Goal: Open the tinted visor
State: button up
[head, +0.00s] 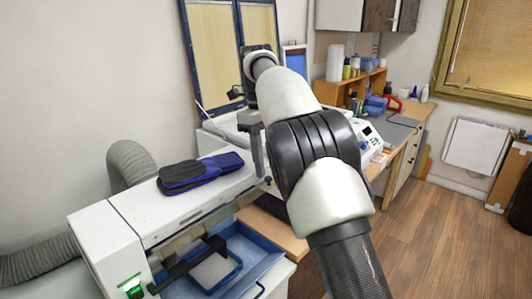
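A blue tinted panel (262,252), which looks like the visor, is at the front of the white machine (95,235) at lower left. I cannot tell clearly whether it is raised or lowered. A dark bar (184,268) crosses the front of this blue area, with a pale surface framed in blue beside it. My arm reaches up from the lower right, and my gripper (258,172) points down near the right end of the machine's top, above and behind the blue panel. It appears apart from the bar. Its fingertips are too small to read, and nothing is visibly held.
Another white machine with a control panel (370,135) stands behind my arm. Shelves and a workbench (400,135) are beyond. Wooden floor at right is clear.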

jog(key=shift+w+a+r, duration=0.1)
jog(key=shift+r, duration=0.95)
jog(key=shift+a+r, duration=0.1)
jog(key=shift+r, duration=0.95)
jog(key=s+d+r+n+t+y, duration=0.2)
jog(key=s+d+r+n, duration=0.2)
jog(key=d+r+n, duration=0.35)
jog(key=s+d+r+n+t, duration=0.1)
jog(key=s+d+r+n, duration=0.1)
jog(key=s+d+n, duration=0.45)
jog(key=s+d+f+n+t, duration=0.1)
jog(key=s+f+n, duration=0.4)
jog(key=s, duration=0.6)
jog(key=s+d+f+n+t, duration=0.2)
jog(key=s+f+n, duration=0.4)
jog(key=s, duration=0.5)
notch_tip(320, 180, down, 3)
jog(key=shift+s+d+r+n+h, duration=0.15)
jog(key=shift+d+n+h, duration=0.2)
jog(key=shift+d, duration=0.3)
